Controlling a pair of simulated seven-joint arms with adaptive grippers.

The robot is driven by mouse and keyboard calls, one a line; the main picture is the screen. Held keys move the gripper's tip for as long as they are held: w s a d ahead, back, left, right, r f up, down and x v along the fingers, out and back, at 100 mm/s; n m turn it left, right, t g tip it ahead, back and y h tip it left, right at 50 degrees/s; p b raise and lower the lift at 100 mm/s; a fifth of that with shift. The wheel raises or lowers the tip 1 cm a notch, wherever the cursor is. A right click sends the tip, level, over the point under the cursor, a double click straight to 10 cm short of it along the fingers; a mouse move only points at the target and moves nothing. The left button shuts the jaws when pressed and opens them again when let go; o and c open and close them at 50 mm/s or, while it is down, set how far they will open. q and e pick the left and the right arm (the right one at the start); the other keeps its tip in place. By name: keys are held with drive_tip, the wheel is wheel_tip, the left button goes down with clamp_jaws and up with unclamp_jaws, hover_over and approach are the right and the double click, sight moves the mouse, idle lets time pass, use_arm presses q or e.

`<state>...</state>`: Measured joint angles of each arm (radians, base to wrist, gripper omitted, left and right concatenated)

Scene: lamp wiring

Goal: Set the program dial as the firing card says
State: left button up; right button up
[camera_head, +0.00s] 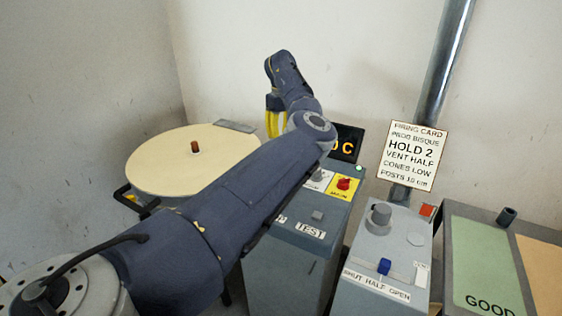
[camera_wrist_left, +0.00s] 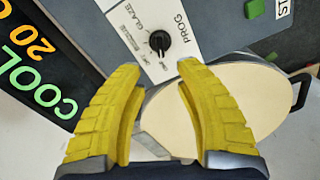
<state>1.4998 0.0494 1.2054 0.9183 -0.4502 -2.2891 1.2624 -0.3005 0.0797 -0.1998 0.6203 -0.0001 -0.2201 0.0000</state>
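The program dial (camera_wrist_left: 159,41) is a black knob on a white plate marked PROG in the left wrist view. The plate also reads GLAZE and OFF; another label is too small to read surely. I cannot tell the pointer's setting. The left gripper (camera_wrist_left: 160,67) is open, its yellow fingertips apart on either side below the dial, not touching it. In the head view the left gripper (camera_head: 275,122) points down behind my arm, which hides the dial. My right gripper is out of view.
A cream round disc (camera_head: 180,170) stands left of the control box (camera_head: 290,260). The box carries a red knob (camera_head: 344,184) and a lit display (camera_head: 347,143); the wrist view shows COOL and 20. A vent box (camera_head: 380,265) with a blue slider and a GOOD tray (camera_head: 485,265) stand right.

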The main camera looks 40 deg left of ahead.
use_arm(q)
wheel_tip(320, 180, down, 12)
drive_tip(key=shift+r, duration=0.15)
idle(0.3)
clamp_jaws()
idle(0.4)
